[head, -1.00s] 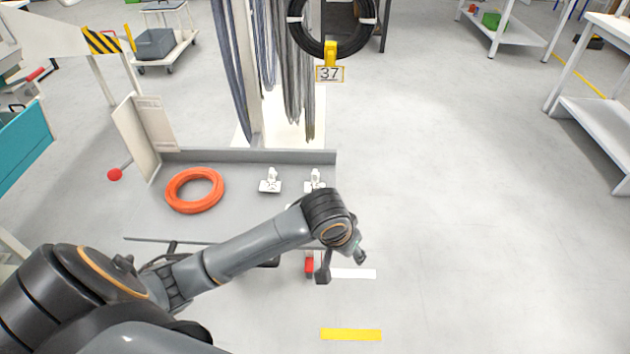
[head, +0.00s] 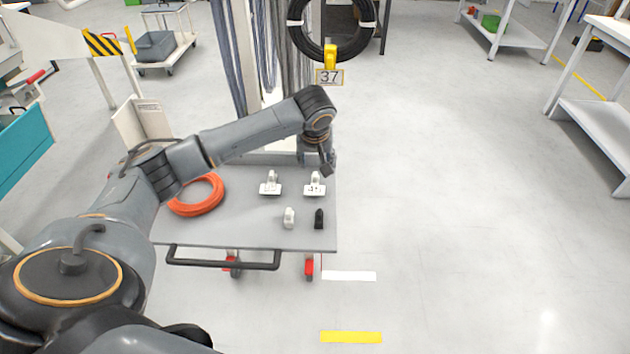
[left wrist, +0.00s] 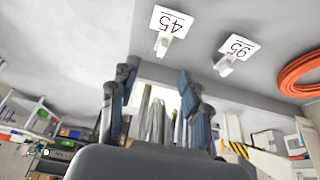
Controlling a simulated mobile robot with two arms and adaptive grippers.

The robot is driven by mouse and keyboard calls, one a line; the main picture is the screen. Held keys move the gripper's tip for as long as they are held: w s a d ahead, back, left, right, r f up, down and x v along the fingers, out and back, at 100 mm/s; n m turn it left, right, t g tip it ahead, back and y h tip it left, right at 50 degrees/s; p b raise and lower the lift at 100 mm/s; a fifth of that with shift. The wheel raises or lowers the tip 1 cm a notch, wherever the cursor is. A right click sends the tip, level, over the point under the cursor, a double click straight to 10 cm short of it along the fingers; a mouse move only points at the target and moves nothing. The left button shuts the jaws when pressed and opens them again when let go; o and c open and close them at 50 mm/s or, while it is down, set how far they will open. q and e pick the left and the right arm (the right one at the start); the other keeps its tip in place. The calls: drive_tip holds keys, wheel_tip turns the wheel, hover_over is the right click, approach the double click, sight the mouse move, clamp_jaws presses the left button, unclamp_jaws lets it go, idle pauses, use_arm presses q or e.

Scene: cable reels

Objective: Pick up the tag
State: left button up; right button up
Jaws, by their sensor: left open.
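Two white clip tags lie on the grey cart deck. The right one (head: 315,186) seems to read 45 in the left wrist view (left wrist: 171,22). The left one (head: 270,186) also shows in the left wrist view (left wrist: 239,47), its number upside down and hard to tell. My left gripper (head: 326,168) is just behind the right tag in the head view, above the deck. In the left wrist view its fingers (left wrist: 157,82) are apart with nothing between them. Another tag (head: 329,77), marked 37, hangs under a yellow clip on a black cable coil (head: 334,52). My right gripper is not seen.
The cart deck (head: 230,226) also holds an orange coil (head: 200,208), a white clip (head: 289,218) and a black clip (head: 319,219). Grey cables (head: 225,60) hang behind the deck. The floor to the right is open up to a white table (head: 600,115).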

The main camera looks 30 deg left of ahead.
sight(315, 175)
use_arm(q)
drive_tip(key=x, duration=0.9)
drive_tip(key=shift+s+f+p, duration=0.1)
drive_tip(key=shift+s+p, duration=0.05)
drive_tip(key=shift+p, duration=0.25)
drive_tip(key=c, duration=1)
